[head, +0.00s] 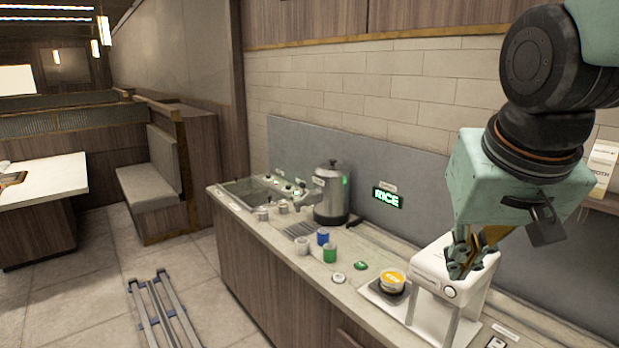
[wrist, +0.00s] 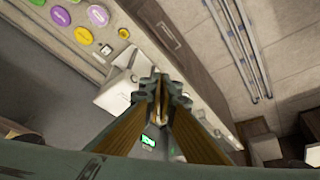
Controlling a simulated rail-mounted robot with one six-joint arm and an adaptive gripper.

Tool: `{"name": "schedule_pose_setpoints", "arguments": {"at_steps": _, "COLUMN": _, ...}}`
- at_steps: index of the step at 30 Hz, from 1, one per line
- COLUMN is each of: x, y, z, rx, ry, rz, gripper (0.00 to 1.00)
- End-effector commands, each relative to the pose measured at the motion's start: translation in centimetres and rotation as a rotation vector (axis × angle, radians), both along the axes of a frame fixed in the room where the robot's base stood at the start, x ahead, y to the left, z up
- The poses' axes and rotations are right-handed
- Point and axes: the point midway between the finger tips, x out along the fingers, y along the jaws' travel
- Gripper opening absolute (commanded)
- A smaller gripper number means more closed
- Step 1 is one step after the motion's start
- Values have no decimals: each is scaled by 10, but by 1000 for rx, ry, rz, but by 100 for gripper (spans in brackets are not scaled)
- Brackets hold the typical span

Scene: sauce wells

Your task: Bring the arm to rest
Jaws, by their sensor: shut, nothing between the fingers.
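My gripper (head: 463,266) hangs from the teal wrist at the right of the head view, in front of or over the white machine (head: 430,277) on the counter. In the wrist view my gripper (wrist: 158,80) has its fingers together, with nothing seen between them. The white machine (wrist: 115,92) shows to the left of the fingers there. I cannot tell the exact gap between the fingers and the machine.
The counter (head: 300,262) holds a steel urn (head: 331,194), a blue cup (head: 322,237), a green cup (head: 330,253) and a yellow-lidded pot (head: 393,278). A lit RICE sign (head: 388,198) is on the backsplash. Floor rails (head: 165,310) lie in front. Colored round lids (wrist: 98,16) show in the wrist view.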

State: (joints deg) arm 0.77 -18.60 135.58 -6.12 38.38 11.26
Motion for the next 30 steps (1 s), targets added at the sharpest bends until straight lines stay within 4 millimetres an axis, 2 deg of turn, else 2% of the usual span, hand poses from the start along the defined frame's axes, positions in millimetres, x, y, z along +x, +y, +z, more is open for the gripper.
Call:
{"name": "schedule_pose_setpoints", "arguments": {"at_steps": 3, "x": -27, "y": 3, "z": -4, "rx": 0, "ry": 11, "rz": 18, "gripper": 0}}
{"name": "schedule_pose_setpoints", "arguments": {"at_steps": 18, "x": -131, "y": 20, "z": -25, "rx": 10, "ry": 69, "rz": 104, "gripper": 0}}
{"name": "schedule_pose_setpoints", "arguments": {"at_steps": 24, "x": -161, "y": 25, "z": -34, "rx": 15, "ry": 85, "rz": 132, "gripper": 0}}
{"name": "schedule_pose_setpoints", "arguments": {"at_steps": 30, "x": -172, "y": 27, "z": -38, "rx": 18, "ry": 93, "rz": 143, "gripper": 0}}
